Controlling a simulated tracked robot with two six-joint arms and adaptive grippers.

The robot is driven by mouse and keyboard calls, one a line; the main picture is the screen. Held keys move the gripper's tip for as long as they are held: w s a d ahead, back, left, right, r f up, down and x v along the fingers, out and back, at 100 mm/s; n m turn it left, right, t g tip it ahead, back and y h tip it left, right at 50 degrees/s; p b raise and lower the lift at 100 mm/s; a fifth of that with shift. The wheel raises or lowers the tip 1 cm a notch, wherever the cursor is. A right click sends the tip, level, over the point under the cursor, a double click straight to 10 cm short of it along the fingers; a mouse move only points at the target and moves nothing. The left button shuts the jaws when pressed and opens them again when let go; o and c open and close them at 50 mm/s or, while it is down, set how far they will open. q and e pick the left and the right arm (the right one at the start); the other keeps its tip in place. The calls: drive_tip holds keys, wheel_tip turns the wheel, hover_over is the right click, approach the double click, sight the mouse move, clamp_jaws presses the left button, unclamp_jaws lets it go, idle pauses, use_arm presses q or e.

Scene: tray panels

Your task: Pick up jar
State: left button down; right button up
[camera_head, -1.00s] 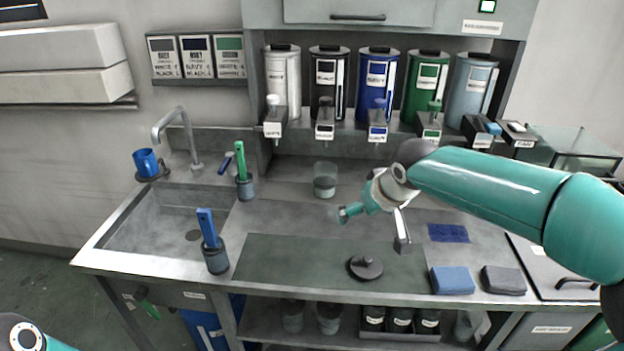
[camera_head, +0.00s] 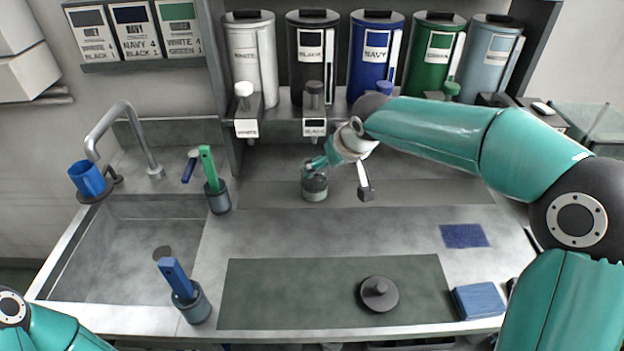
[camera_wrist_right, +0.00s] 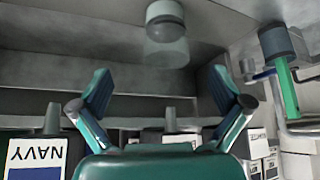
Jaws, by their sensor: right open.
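The jar (camera_head: 315,190) is a small clear glass with grey at its base. It stands upright on the counter below the dispensers. In the right wrist view the jar (camera_wrist_right: 168,48) appears upside down, ahead of the fingers and apart from them. My right gripper (camera_head: 317,165) is at the jar's upper part in the head view and overlaps it, so contact cannot be judged there. In the right wrist view its two fingers (camera_wrist_right: 160,90) are spread wide with nothing between them. My left gripper is out of view; only part of that arm shows at lower left.
Dispensers, including the navy one (camera_head: 376,55), line the back. The cup with a green-handled tool (camera_head: 218,200) stands left of the jar. A sink (camera_head: 125,250) is at left. A dark lid (camera_head: 379,294) lies on the green mat (camera_head: 290,290). The counter in front of the jar is clear.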

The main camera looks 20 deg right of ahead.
sight(315, 184)
drive_tip(key=x, duration=0.8)
drive_tip(key=shift+a+p, duration=0.1)
drive_tip(key=shift+p, duration=0.3)
drive_tip(key=x, duration=0.1)
drive_tip(key=p+x, duration=0.1)
drive_tip(key=x, duration=0.2)
drive_tip(key=shift+a+f, duration=0.4)
drive_tip(key=shift+f, duration=0.05)
drive_tip(key=shift+w+f, duration=0.3)
drive_tip(key=shift+f, duration=0.05)
drive_tip(key=shift+c, duration=0.2)
drive_tip(key=c, duration=1.7)
drive_tip(key=shift+r, duration=0.15)
